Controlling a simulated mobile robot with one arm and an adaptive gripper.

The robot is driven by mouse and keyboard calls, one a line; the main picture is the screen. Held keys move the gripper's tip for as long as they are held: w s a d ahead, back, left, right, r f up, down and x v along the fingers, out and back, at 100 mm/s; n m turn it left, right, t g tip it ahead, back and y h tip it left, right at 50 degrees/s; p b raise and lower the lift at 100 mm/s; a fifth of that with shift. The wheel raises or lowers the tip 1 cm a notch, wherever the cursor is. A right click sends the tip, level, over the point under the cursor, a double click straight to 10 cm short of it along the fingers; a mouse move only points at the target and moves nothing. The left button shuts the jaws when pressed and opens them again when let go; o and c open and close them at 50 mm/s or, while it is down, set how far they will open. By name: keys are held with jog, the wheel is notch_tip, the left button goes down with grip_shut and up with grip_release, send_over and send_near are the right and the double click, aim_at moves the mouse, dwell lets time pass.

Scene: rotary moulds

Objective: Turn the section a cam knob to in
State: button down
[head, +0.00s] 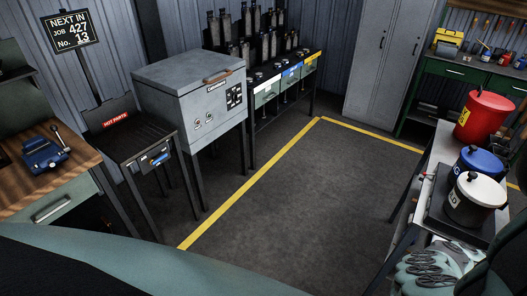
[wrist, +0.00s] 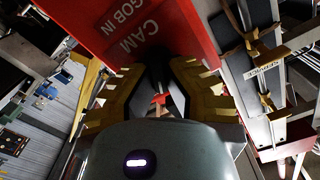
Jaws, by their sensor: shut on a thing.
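A red panel (wrist: 105,28) with the white words "CAM" and "GOB IN" fills the top middle of the wrist view. My gripper (wrist: 158,84) is at this panel, its two yellow-and-black fingers closed around a small dark knob (wrist: 156,72). The knob is mostly hidden between the fingers, and its turn position cannot be read. A small red piece (wrist: 160,99) shows between the fingers, just below the knob. The head view shows neither my gripper nor the red panel.
In the wrist view, a grey rack with yellow clamps (wrist: 262,95) stands close at right. In the head view, a grey cabinet (head: 190,90) and a hot parts table (head: 125,135) stand at left, pots (head: 475,200) at right. The floor (head: 300,200) between is clear.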

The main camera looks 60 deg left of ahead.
jog(key=n, duration=0.1)
jog(key=n+p, duration=0.2)
jog(key=shift+w+d+r+n, duration=0.15)
jog(key=shift+d+r+n, duration=0.1)
jog(key=shift+n, duration=0.15)
jog(key=n+p, duration=0.1)
jog(key=n, duration=0.1)
jog(key=shift+w+n, duration=0.15)
jog(key=shift+n, duration=0.15)
jog(key=n, duration=0.4)
jog(key=shift+w+a+f, duration=0.15)
jog(key=shift+w+a, duration=0.05)
jog(key=shift+w+f+n, duration=0.1)
jog(key=shift+f+n, duration=0.05)
jog(key=shift+n, duration=1.75)
jog(key=shift+a+b, duration=0.1)
jog(key=shift+b, duration=0.2)
jog(key=c, duration=1)
grip_release()
